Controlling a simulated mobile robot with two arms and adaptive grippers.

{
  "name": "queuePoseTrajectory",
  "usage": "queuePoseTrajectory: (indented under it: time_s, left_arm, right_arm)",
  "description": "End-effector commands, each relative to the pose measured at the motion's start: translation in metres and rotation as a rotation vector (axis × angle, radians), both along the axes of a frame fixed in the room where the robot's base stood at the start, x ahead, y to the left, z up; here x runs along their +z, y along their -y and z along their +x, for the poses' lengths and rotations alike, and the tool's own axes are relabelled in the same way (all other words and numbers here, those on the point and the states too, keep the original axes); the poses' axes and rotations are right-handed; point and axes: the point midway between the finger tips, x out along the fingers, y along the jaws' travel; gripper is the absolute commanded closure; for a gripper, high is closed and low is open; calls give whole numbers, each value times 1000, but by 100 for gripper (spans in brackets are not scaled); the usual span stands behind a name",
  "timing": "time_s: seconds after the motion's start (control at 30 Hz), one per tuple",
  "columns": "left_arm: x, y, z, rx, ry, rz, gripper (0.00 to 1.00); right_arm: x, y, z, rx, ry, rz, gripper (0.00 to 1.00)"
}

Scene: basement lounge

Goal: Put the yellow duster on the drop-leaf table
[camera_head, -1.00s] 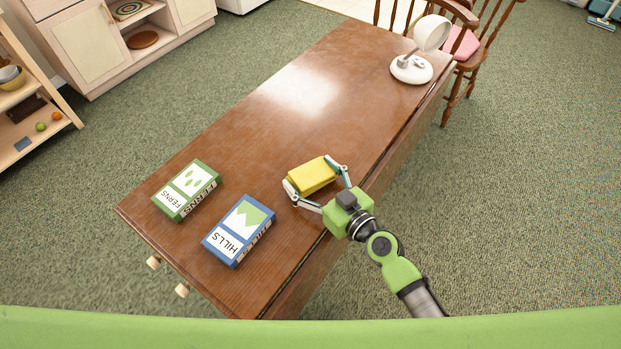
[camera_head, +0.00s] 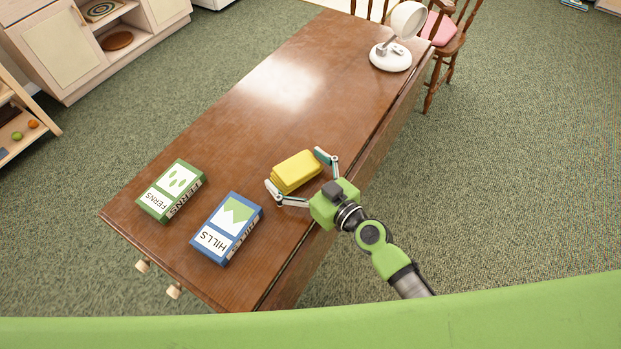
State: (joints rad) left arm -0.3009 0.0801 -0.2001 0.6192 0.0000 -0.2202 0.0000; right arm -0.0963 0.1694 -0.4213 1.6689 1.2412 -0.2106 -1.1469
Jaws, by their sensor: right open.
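The yellow duster (camera_head: 296,172) lies on the brown drop-leaf table (camera_head: 235,130), near its right long edge. It looks like a folded yellow block. My right gripper (camera_head: 297,174) is open, with one finger at the duster's left end and the other at its right end. The fingers stand apart around the duster; I cannot tell whether they touch it. My left gripper is not in view.
A green FERNS book (camera_head: 168,188) and a blue HILLS book (camera_head: 224,230) lie on the table left of the duster. A white lamp (camera_head: 390,57) stands at the far end. A wooden chair (camera_head: 447,45) is beyond it. The table's middle is clear.

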Motion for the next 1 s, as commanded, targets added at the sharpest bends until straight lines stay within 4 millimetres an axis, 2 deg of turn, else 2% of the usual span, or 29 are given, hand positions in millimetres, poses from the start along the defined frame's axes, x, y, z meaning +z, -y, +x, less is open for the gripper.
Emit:
queuePoseTrajectory:
  time_s: [0.4,0.5,0.7,1.0]
  left_arm:
    - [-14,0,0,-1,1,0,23]
    - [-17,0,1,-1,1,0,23]
    - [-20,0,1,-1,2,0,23]
    - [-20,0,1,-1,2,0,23]
  right_arm:
    - [8,49,-69,3,-2,-6,5]
    - [11,59,-82,1,-2,-5,5]
    - [16,68,-94,0,0,-2,5]
    - [17,69,-96,0,0,-1,5]
